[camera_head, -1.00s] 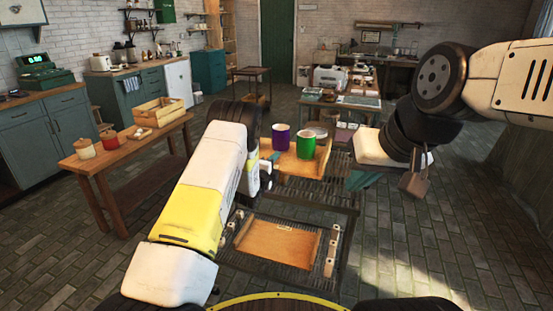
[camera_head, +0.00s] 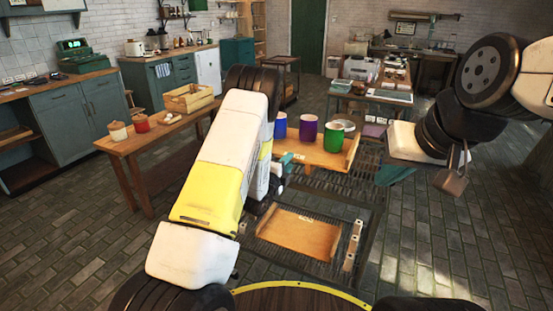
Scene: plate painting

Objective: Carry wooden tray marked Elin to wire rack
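A wooden tray (camera_head: 318,156) carries a blue cup (camera_head: 279,126), a purple cup (camera_head: 307,130), a green cup (camera_head: 333,136) and a pale round dish (camera_head: 347,125). It is at the upper level of the dark wire rack (camera_head: 345,188); whether it rests there or is held just above is unclear. No name is readable on it. My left gripper (camera_head: 282,163) is at the tray's left front edge, largely hidden by my arm. Neither finger gap is clear.
A second wooden tray (camera_head: 300,232) lies on the rack's lower level, with small blocks at its sides. A wooden table (camera_head: 150,143) with jars and a crate (camera_head: 189,98) stands left. A work table (camera_head: 372,98) stands behind. Brick floor is open at right.

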